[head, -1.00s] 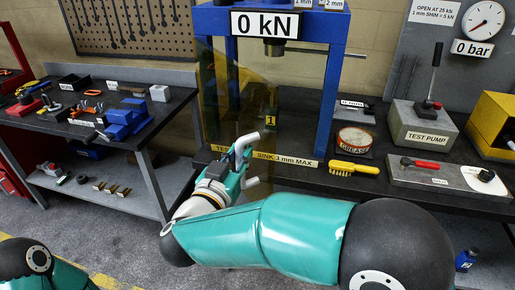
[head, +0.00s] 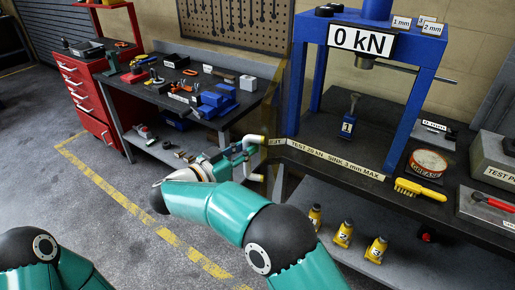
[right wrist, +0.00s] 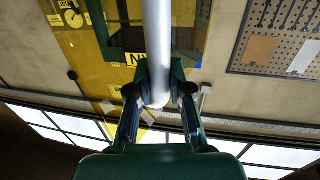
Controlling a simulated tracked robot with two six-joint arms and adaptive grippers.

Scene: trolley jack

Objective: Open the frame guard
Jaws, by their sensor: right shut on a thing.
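The frame guard (head: 273,120) is a see-through yellow panel at the left post of the blue press frame (head: 298,85). In the head view it stands nearly edge-on, and the space between the posts is uncovered.
A blue jack marked 1 (head: 348,118) stands inside the press. Several yellow jacks (head: 343,234) stand on the shelf below. A yellow brush (head: 420,190) and grease tin (head: 428,163) lie on the bench at right. The floor at left is free.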

